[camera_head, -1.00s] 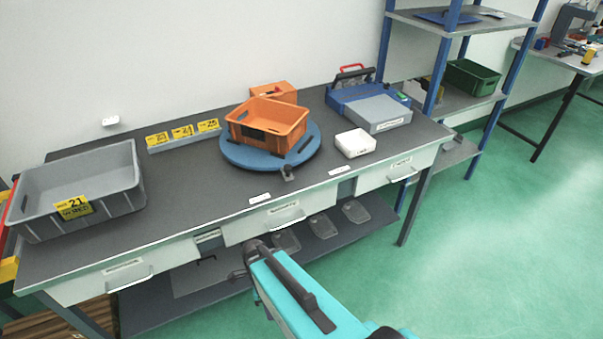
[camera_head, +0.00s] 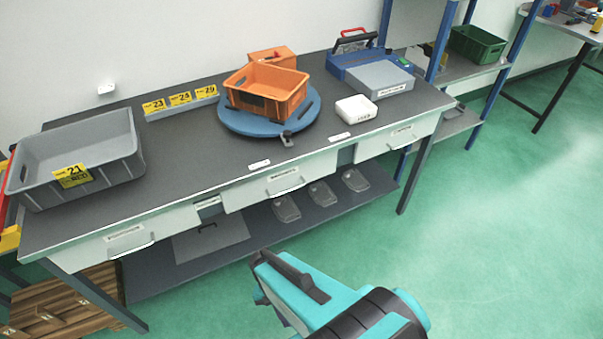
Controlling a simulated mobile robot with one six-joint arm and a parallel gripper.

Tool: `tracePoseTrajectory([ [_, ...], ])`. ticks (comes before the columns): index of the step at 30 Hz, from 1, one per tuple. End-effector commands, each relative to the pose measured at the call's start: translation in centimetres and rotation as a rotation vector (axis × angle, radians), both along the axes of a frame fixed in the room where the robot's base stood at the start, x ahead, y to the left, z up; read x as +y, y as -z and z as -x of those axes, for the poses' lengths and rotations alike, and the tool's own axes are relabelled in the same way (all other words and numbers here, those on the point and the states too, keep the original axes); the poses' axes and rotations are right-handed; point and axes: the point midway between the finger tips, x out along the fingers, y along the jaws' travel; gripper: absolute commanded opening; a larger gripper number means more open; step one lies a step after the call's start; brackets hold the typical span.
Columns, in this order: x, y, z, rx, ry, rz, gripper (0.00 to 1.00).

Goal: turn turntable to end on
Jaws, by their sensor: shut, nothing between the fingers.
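The turntable is a round blue disc (camera_head: 240,122) on the grey workbench, right of its middle. An orange open crate (camera_head: 262,92) sits on the disc, set at an angle, its long side facing front and left. A small dark clamp-like piece (camera_head: 287,139) is at the disc's front edge. A second orange box (camera_head: 271,57) shows behind the crate; I cannot tell whether it rests on the disc. My teal arm reaches in from the bottom, in front of and below the bench edge, well apart from the turntable. My gripper does not show.
A grey bin (camera_head: 75,165) stands at the bench's left end. Yellow number signs (camera_head: 180,99) are left of the turntable. A white box (camera_head: 356,109) and a blue-grey case (camera_head: 370,80) are on its right. The green floor (camera_head: 500,230) in front is clear.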

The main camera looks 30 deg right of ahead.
Motion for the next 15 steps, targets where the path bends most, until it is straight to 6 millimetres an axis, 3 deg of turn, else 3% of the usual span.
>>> tracePoseTrajectory([
  [9,-0.01,0.67,0.82,-0.003,-0.364,-0.193,0.0],
  [15,-0.05,0.78,0.82,-0.007,-0.515,-0.273,0.0],
])
